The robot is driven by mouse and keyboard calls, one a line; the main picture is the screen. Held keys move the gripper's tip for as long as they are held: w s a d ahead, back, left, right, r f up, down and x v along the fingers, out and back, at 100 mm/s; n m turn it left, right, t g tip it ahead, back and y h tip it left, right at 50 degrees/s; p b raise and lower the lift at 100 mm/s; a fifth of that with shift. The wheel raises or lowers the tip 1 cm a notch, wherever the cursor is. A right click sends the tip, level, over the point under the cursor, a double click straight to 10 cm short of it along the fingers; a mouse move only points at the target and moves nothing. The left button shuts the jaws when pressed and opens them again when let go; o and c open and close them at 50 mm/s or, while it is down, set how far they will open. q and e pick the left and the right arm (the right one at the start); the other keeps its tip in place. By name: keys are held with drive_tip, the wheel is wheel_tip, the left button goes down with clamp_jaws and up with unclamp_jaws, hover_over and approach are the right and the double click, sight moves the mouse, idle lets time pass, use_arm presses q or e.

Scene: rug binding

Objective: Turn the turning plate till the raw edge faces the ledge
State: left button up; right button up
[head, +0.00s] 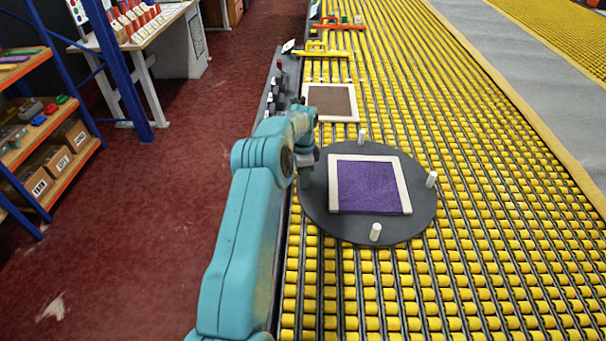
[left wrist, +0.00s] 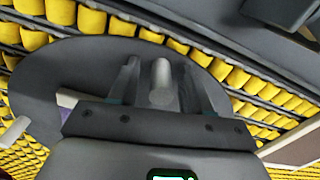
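The turning plate (head: 318,211) is a dark grey disc on the yellow rollers; it also shows in the left wrist view (left wrist: 40,85). On it lies a purple rug piece (head: 372,187) with pale strips along its far, left and right sides. Its near side shows purple to the edge, with no pale strip. White pegs stand at the far (head: 363,136), right (head: 431,180) and near (head: 375,232) rim. My left gripper (head: 308,158) is at the plate's left rim. In the left wrist view its open fingers stand either side of a peg (left wrist: 161,82), with gaps showing. My right gripper is out of view.
A dark strip with knobs (head: 268,98) runs along the conveyor's left side. A brown piece with a pale border (head: 331,101) lies beyond the plate, with yellow (head: 320,51) and red (head: 340,25) fixtures farther back. Clear rollers (head: 500,240) lie to the right. Shelves stand far left.

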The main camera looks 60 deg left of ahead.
use_arm(q)
wheel_tip(320, 180, up, 9)
drive_tip(key=shift+f+b, duration=0.2)
drive_tip(key=shift+b, duration=0.15)
wheel_tip(320, 180, up, 8)
drive_tip(key=p, duration=0.1)
drive_tip(key=shift+f+p, duration=0.15)
drive_tip(key=shift+p, duration=0.2)
drive_tip(key=shift+s+d, duration=0.1)
